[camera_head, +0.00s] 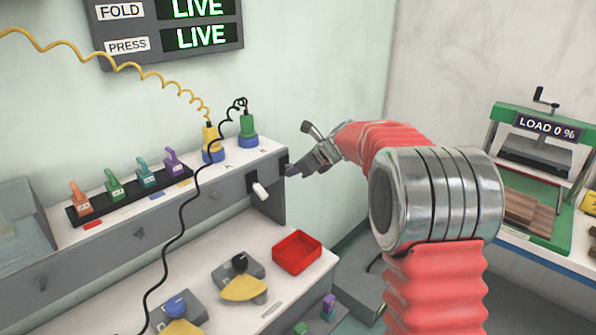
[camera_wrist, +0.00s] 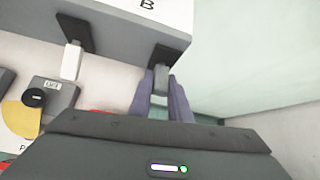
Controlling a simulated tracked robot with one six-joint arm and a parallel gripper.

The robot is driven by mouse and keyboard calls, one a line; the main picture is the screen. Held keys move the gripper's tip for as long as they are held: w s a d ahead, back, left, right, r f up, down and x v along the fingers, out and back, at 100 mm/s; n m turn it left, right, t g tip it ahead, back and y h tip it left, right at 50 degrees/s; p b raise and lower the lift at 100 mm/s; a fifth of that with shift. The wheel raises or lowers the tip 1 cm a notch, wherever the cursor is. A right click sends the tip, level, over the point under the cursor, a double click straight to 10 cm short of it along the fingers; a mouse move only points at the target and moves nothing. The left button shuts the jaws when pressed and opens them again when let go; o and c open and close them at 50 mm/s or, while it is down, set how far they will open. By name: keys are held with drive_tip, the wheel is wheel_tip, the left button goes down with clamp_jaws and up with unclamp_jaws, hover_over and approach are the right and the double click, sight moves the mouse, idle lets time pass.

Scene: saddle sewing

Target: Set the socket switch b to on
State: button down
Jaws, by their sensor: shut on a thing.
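In the wrist view, a grey switch lever (camera_wrist: 161,76) sticks out of a black plate (camera_wrist: 167,55) on the grey bench front, at its right end. The purple fingers of my gripper (camera_wrist: 161,100) are shut on it. A letter B (camera_wrist: 147,4) is printed on the bench top above, closest to this lever. A white lever (camera_wrist: 71,61) on a second black plate stands to the left, apart from my gripper; it also shows in the head view (camera_head: 260,191). In the head view my gripper (camera_head: 291,171) is at the bench's right end, and its fingers hide the grey lever.
Yellow (camera_head: 211,139) and green (camera_head: 247,127) plugs with coiled cords stand in blue sockets on the bench top. A black cord hangs across the bench front. A red tray (camera_head: 297,253) sits on the lower shelf. Right of the bench end is open room up to the press (camera_head: 540,150).

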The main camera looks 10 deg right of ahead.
drive_tip(key=shift+w+a+r+g+h, duration=0.1)
drive_tip(key=shift+w+r+g+h, duration=0.15)
drive_tip(key=shift+r+g+h, duration=0.65)
drive_tip(key=shift+g, duration=0.3)
drive_tip(key=c, duration=1.9)
unclamp_jaws()
drive_tip(key=shift+f, duration=0.1)
drive_tip(key=shift+o, duration=1.3)
drive_tip(key=shift+f, duration=0.1)
drive_tip(key=v, duration=1.3)
drive_tip(key=shift+r, duration=0.35)
drive_tip(key=shift+s, duration=0.1)
